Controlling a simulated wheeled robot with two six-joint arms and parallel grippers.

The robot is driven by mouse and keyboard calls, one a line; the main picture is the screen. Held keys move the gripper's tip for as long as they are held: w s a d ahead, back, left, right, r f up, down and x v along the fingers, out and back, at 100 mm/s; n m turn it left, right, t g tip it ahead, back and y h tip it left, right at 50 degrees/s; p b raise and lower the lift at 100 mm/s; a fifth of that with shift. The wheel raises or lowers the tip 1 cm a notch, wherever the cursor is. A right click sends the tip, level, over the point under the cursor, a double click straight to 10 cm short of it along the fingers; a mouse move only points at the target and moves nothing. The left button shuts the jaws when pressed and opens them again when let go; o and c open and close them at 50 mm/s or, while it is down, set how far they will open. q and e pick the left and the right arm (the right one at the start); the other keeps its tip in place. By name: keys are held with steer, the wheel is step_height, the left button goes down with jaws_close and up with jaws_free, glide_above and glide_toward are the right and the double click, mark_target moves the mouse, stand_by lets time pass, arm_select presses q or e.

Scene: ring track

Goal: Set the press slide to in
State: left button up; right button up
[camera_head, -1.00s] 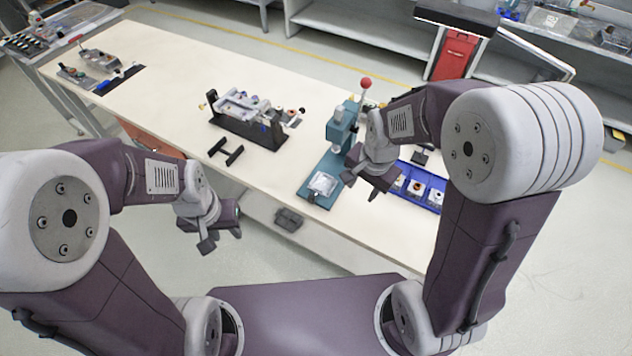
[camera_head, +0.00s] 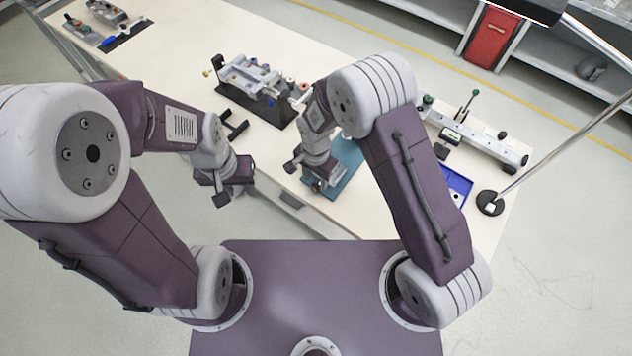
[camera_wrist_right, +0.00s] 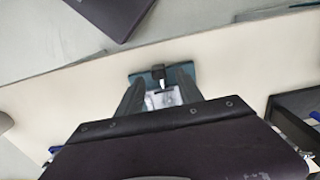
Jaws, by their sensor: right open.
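The teal press (camera_head: 348,157) stands near the table's front edge, mostly hidden behind my right arm in the head view. My right gripper (camera_head: 306,176) is over the front of its base. In the right wrist view, my right gripper (camera_wrist_right: 160,98) is open, with one finger on each side of a pale plate (camera_wrist_right: 168,98) on the teal press base (camera_wrist_right: 182,74). A small black block with a light tip shows between the fingers. Contact cannot be told. My left gripper (camera_head: 226,188) is off the table's front edge; its jaw gap is unclear.
A black fixture (camera_head: 255,90) stands left of the press, with a black H-shaped piece (camera_head: 232,124) before it. A blue tray (camera_head: 455,184) and a long rail device (camera_head: 475,140) are at the right. A pole on a round black foot (camera_head: 490,203) stands there.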

mark_target(315, 184)
steer(key=f, duration=0.3)
steer(key=shift+s+a, duration=0.15)
steer(key=shift+s, duration=0.1)
steer(key=shift+f, duration=0.1)
steer(key=shift+w, duration=0.1)
jaws_close()
steer(key=shift+w, duration=0.1)
stand_by(0.9)
